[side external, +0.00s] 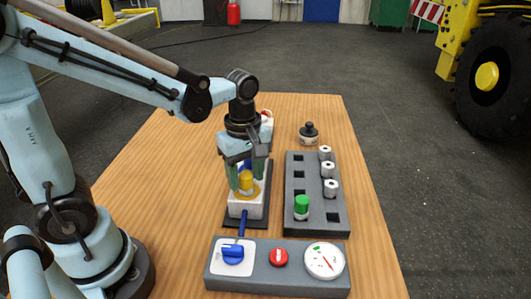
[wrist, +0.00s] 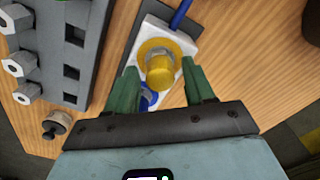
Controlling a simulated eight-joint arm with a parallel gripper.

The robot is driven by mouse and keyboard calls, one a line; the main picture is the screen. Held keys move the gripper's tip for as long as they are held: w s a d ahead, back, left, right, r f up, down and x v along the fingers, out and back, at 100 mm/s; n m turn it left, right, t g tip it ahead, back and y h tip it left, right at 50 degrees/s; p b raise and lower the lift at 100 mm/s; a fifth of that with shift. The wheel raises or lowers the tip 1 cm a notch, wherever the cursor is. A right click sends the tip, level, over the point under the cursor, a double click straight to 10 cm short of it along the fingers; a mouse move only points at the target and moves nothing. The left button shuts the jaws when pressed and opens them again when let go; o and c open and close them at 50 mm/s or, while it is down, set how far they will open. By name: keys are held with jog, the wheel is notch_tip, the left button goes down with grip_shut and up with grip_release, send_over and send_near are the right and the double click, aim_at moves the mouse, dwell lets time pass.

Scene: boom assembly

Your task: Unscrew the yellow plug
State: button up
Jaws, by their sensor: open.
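The yellow plug (side external: 246,182) sits upright on a white block (side external: 238,206) on a dark base plate. In the wrist view the plug (wrist: 161,70) shows a round yellow head over a wider yellow collar. My gripper (side external: 246,180) is above the block, with its green fingers down on either side of the plug. In the wrist view its fingers (wrist: 162,88) stand apart, and gaps show between them and the plug.
A grey rack (side external: 332,222) to the right has square holes, several white-metal fittings and a green-capped plug (side external: 301,206). In front is a grey panel (side external: 293,281) with a blue lever (side external: 233,254), a red knob (side external: 278,257) and a gauge (side external: 324,260). A black-knobbed part (side external: 309,134) stands behind the rack.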

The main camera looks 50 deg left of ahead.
jog(key=m, duration=0.3)
jog(key=shift+m, duration=0.4)
jog(key=m, duration=0.3)
jog(key=shift+m, duration=0.3)
jog(key=shift+f, duration=0.2)
grip_shut()
jog(key=n, duration=1.2)
jog(key=shift+r, duration=0.1)
